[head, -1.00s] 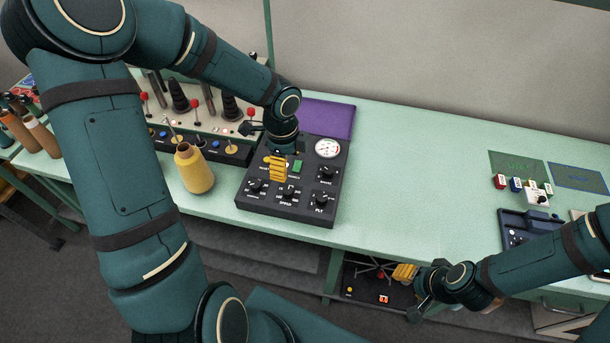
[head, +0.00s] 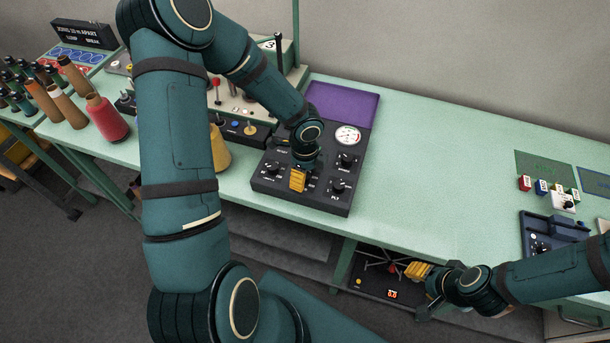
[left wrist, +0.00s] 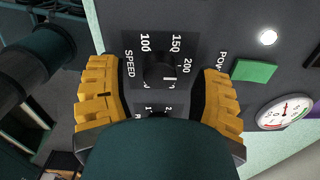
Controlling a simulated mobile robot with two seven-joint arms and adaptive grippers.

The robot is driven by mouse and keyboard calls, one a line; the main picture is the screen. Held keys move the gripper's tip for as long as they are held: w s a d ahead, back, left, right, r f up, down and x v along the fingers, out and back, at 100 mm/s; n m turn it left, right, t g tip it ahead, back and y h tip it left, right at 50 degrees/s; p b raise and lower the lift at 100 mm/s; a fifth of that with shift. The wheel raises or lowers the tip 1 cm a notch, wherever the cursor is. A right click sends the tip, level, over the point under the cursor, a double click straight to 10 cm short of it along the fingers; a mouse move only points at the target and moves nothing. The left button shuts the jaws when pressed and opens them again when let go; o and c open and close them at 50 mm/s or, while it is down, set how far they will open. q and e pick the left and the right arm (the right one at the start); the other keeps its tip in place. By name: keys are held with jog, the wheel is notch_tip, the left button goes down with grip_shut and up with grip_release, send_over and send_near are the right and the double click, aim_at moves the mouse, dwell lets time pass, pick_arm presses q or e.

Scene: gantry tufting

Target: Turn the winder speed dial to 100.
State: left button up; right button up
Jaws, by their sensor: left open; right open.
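The speed dial (left wrist: 160,68) is a black knob on the dark control panel (head: 325,204). The left wrist view shows it with the word SPEED and the marks 100, 150 and 200. A white mark shows at its lower right edge, on the 200 side; the exact reading is unclear. My left gripper (left wrist: 158,98) is open, its yellow fingers on either side of the dial. I cannot tell whether they touch it. In the head view my left gripper (head: 298,180) hides the panel's front middle dial. My right gripper (head: 420,272) is open and empty, low in front of the table.
The panel also bears other dials (head: 337,186), a gauge (head: 348,135) and a green button (left wrist: 255,70). A yellow cone (head: 220,150) and a red cone (head: 107,118) stand to the left.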

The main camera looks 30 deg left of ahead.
pick_arm(q)
jog(key=shift+f, duration=0.35)
jog(key=shift+c, duration=0.2)
grip_shut()
